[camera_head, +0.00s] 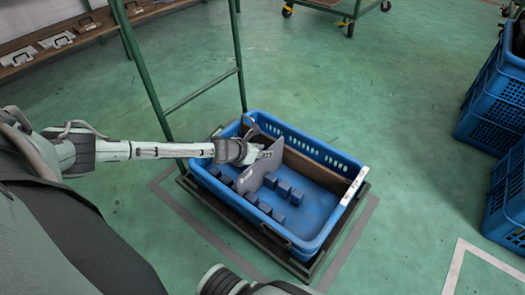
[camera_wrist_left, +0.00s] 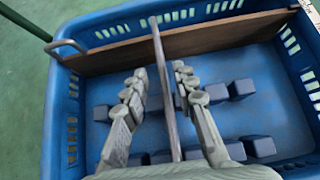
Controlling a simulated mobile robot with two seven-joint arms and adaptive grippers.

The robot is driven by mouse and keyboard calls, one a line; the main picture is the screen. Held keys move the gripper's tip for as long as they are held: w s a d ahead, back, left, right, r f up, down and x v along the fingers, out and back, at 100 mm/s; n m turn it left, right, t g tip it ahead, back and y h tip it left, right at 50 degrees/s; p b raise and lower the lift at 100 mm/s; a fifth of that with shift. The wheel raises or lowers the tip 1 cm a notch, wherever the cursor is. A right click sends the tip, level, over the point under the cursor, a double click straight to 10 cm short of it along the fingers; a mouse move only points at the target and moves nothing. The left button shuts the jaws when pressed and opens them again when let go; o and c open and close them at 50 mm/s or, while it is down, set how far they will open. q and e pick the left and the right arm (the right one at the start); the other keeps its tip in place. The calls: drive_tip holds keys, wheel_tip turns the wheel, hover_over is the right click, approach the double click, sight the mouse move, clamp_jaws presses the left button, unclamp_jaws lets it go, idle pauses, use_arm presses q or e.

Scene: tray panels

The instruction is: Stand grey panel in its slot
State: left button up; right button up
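The thin grey panel (camera_head: 260,171) stands on edge, upright or nearly so, inside the blue crate (camera_head: 337,217). In the left wrist view I see the panel (camera_wrist_left: 161,62) edge-on, running between the fingers. My left gripper (camera_head: 266,154) is at the panel's upper part. In the wrist view its fingers (camera_wrist_left: 159,76) lie on either side of the panel, with visible gaps, so it is open around it. Small dark blue blocks (camera_head: 283,188) stand in rows on the crate floor, on both sides of the panel. Whether its lower edge is fully seated is hidden. My right gripper is out of view.
A brown board (camera_head: 318,170) lines the crate's far side. The crate sits on a dark low platform (camera_head: 307,271) beside a green frame (camera_head: 205,90). More blue crates (camera_head: 494,105) stand at the right. Open green floor lies between.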

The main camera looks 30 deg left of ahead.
use_arm(q)
drive_tip(key=shift+s+a+r, duration=0.1)
drive_tip(key=shift+s+r, duration=0.2)
drive_tip(key=shift+s, duration=0.15)
drive_tip(key=v, duration=1.1)
drive_tip(key=shift+w, duration=0.1)
drive_tip(key=s+d+r+n+g+y+p, duration=0.1)
drive_tip(key=s+d+n+p, duration=0.2)
drive_tip(key=d+n, duration=0.45)
drive_tip(key=s+d+r+n+g+y+p, duration=0.1)
drive_tip(key=s+d+n+p, duration=0.2)
drive_tip(key=n, duration=0.8)
drive_tip(key=s+d+f+n+g+p, duration=0.1)
drive_tip(key=s+n+g+p, duration=0.3)
drive_tip(key=s+n, duration=1)
drive_tip(key=f+n, duration=0.1)
drive_tip(key=n, duration=0.2)
drive_tip(key=shift+g, duration=0.4)
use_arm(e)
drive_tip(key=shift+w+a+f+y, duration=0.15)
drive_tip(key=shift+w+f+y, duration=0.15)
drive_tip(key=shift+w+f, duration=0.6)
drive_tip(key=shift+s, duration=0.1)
